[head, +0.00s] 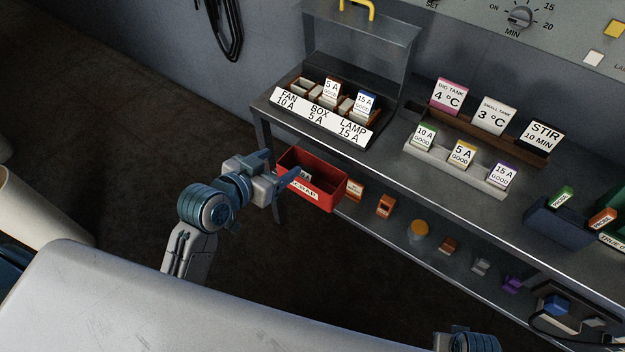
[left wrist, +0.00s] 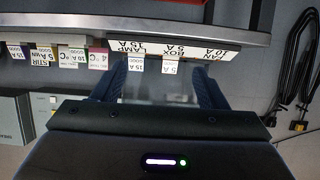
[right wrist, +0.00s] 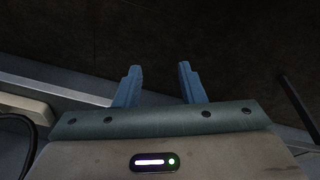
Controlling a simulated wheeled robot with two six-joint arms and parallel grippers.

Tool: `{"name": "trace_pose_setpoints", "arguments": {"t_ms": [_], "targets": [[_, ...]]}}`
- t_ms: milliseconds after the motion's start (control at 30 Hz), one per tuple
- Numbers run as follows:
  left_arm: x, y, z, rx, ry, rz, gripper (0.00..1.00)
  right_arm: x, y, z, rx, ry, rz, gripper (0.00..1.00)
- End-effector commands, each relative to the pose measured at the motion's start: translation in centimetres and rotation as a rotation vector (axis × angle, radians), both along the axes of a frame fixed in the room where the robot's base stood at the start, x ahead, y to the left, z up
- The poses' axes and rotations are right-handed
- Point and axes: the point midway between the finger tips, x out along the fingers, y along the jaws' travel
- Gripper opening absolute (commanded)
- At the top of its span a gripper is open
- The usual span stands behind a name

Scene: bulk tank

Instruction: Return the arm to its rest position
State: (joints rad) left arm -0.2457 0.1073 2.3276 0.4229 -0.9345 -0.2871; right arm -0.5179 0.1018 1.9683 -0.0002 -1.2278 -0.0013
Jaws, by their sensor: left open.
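My left gripper (head: 282,172) is at the left end of the bench, beside the upper left of the red bin (head: 318,190) in the head view. The left wrist view shows the left gripper's (left wrist: 160,85) fingers spread with nothing held between them. In the right wrist view my right gripper (right wrist: 160,72) has its two blue fingers apart and empty, over dark floor. In the head view only part of my right arm shows at the bottom edge, and its fingers are out of frame.
The bench (head: 395,178) holds a fuse box with an open clear lid (head: 362,45), a grey rack (head: 455,172) and a brown card rack (head: 495,138). A lower shelf carries several small parts, including an orange-topped jar (head: 418,230). Dark floor (head: 110,150) lies open at left.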

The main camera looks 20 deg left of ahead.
Motion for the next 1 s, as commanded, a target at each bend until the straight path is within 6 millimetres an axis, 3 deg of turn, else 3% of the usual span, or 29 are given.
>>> {"name": "trace_pose_setpoints", "arguments": {"t_ms": [367, 467, 500, 567, 667, 767, 867, 1000], "targets": [[0.0, 0.0, 0.0, 0.0, 0.001, 0.0, 0.67, 0.1, 0.0, 0.0, 0.0, -0.001, 0.0, 0.36], [0.3, 0.3, -1.1, 0.001, 0.023, 0.012, 0.67, 0.1, 0.0, 0.2, 0.0, -0.005, 0.0, 0.36], [0.5, 0.5, -2.2, 0.002, 0.046, 0.022, 0.67, 0.2, -0.1, -0.6, 0.001, -0.001, -0.002, 0.36], [0.8, 1.1, -4.8, 0.004, 0.096, 0.045, 0.67, 0.0, -0.2, -1.9, 0.001, 0.008, -0.004, 0.36], [0.9, 2.5, -11.1, 0.017, 0.213, 0.102, 0.67, -0.6, -0.5, -4.4, 0.002, 0.023, -0.007, 0.36], [-0.5, 4.1, -18.4, 0.04, 0.343, 0.162, 0.67, -1.5, -0.9, -7.2, 0.002, 0.034, -0.011, 0.36], [-3.3, 5.6, -25.5, 0.072, 0.47, 0.213, 0.67, -2.9, -1.2, -9.9, 0.002, 0.047, -0.015, 0.36], [-9.2, 7.4, -34.3, 0.122, 0.637, 0.267, 0.67, -5.1, -1.6, -13.2, 0.004, 0.064, -0.019, 0.36]]}}
